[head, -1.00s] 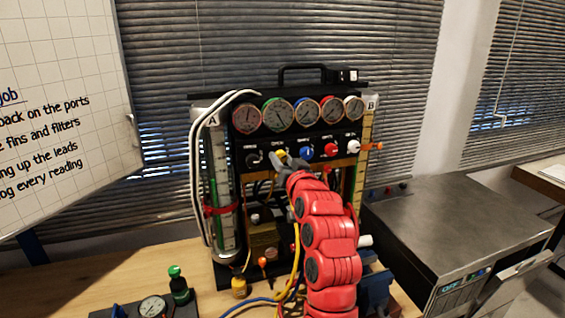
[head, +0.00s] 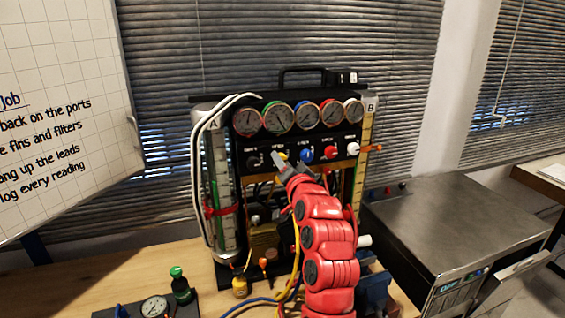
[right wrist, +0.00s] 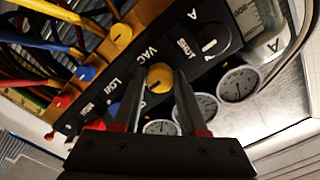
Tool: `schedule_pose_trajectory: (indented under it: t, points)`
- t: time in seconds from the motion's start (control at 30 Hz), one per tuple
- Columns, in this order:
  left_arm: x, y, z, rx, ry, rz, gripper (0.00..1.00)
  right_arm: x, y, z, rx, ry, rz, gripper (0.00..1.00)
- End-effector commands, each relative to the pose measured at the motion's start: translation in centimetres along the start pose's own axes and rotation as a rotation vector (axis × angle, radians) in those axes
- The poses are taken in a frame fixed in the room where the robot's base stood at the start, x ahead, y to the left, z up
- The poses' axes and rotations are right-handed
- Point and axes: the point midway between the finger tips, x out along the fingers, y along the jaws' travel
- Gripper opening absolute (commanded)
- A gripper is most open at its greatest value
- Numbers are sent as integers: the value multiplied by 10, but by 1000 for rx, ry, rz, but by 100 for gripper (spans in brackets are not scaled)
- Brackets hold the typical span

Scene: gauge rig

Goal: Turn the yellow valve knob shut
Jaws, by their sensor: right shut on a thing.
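The yellow valve knob (head: 283,154) is in the row of knobs below the gauges on the black panel; only its top edge shows in the head view. In the right wrist view the knob (right wrist: 160,77) is round, beside the label VAC, with a short dark mark on its face. My right gripper (head: 279,161) reaches the knob from below and the right. In the right wrist view its two fingers (right wrist: 158,88) are shut on the knob, one on each side. My left gripper is in neither view.
A black knob (head: 253,160), a blue knob (head: 306,154), a red knob (head: 331,151) and a white knob (head: 352,148) flank it. Several gauges (head: 278,117) sit above. Hoses hang below, and a glass column (head: 221,187) stands left.

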Motion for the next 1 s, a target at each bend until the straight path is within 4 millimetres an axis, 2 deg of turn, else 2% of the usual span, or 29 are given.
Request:
schedule_pose_trajectory:
  t: [0.27,0.3,0.47,1.0]
  points:
    - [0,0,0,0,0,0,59,0,0,-1,1,2,-1,0]
    - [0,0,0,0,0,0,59,0,0,-1,1,1,-1,44]
    - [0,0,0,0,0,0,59,0,0,0,1,1,-1,72]
    - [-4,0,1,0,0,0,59,-4,2,0,1,-1,-1,72]
